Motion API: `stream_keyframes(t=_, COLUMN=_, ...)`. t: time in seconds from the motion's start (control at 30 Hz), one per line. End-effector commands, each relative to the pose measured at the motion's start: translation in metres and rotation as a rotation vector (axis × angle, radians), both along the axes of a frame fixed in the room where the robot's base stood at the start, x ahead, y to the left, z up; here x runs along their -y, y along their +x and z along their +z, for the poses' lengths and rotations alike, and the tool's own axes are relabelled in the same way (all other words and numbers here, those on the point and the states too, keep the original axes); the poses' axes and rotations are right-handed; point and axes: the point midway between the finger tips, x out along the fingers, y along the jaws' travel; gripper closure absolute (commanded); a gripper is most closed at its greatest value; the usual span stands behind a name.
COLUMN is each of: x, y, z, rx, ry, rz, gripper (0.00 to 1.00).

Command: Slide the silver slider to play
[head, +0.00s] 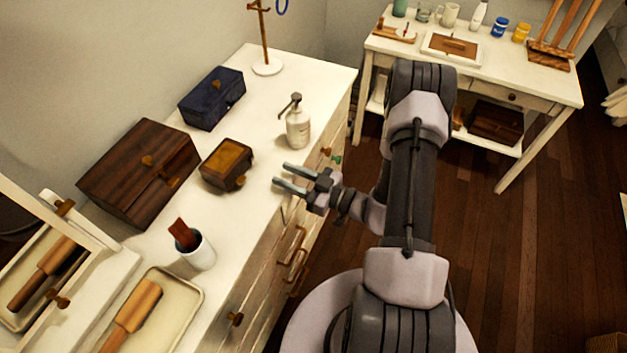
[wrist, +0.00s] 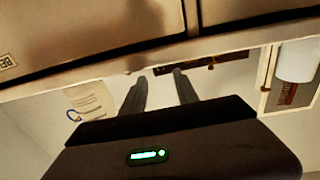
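I cannot make out a silver slider in either view. A small dark wooden box with a yellow-brown top (head: 228,160) sits on the white dresser (head: 322,75), near its front edge. My gripper (head: 280,173) is to the right of this box, at the dresser's front edge, with its fingers pointing left toward the box and apart from it. In the wrist view the two fingers (wrist: 160,74) stand apart with nothing between them. Any slider on the box is hidden or too small to tell.
A pump bottle (head: 298,125) stands just behind my gripper. A second table (head: 550,85) stands at the back right.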

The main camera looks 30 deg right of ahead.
Motion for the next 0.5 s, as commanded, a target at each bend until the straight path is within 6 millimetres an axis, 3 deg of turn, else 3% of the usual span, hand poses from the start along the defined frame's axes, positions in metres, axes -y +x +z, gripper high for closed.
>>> stream_keyframes(t=0.23, x=0.038, y=-0.057, z=0.003, rx=0.000, ry=0.001, rz=-0.007, gripper=0.64)
stream_keyframes(t=0.5, x=0.051, y=-0.079, z=0.000, rx=0.000, ry=0.001, rz=0.001, gripper=0.64)
